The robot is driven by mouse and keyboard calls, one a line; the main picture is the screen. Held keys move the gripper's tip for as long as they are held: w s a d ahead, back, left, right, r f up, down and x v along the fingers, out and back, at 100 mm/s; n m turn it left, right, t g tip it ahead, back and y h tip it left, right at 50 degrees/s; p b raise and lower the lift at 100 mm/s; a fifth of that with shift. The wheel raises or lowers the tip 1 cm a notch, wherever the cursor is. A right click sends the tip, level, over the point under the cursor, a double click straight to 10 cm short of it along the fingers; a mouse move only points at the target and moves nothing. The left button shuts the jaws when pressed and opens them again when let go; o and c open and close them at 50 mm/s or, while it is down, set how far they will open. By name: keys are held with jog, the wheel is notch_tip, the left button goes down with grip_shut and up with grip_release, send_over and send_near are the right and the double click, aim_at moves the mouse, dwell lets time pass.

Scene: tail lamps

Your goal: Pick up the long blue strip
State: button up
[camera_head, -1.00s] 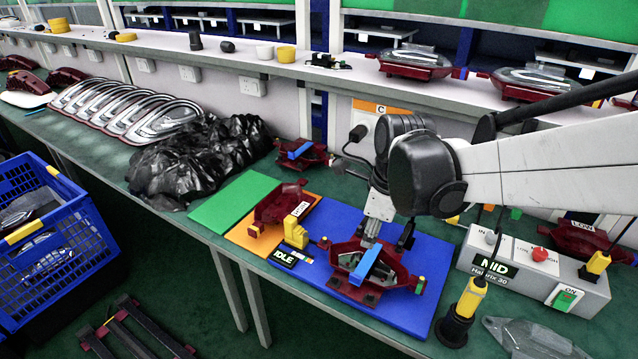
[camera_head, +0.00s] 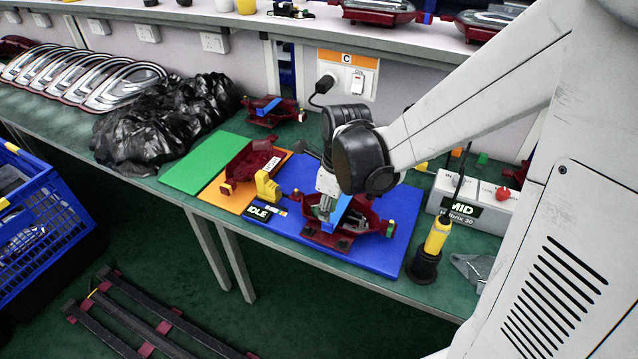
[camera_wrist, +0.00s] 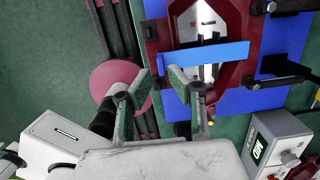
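The long blue strip (camera_wrist: 204,57) lies across the dark red lamp fixture (camera_wrist: 157,35) in the wrist view, spanning its opening. In the head view the blue strip (camera_head: 342,209) is partly hidden behind my gripper (camera_head: 325,206). In the wrist view my gripper (camera_wrist: 160,84) is open, with a gap between its fingers and nothing held. The fingertips appear near the strip's left part; I cannot tell whether they touch it. The fixture sits on a blue board (camera_head: 390,253). Another blue strip (camera_head: 268,106) lies on a smaller red fixture at the back.
A second red fixture (camera_head: 252,161) is on the orange board, with a yellow block (camera_head: 267,186) beside it. A yellow-and-black tool (camera_head: 432,246) stands to the right, near a grey MID control box (camera_head: 478,207). A black bag (camera_head: 165,118) lies at left.

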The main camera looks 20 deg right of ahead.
jog(key=shift+f+b, duration=0.4)
jog(key=shift+f, duration=2.2)
grip_shut()
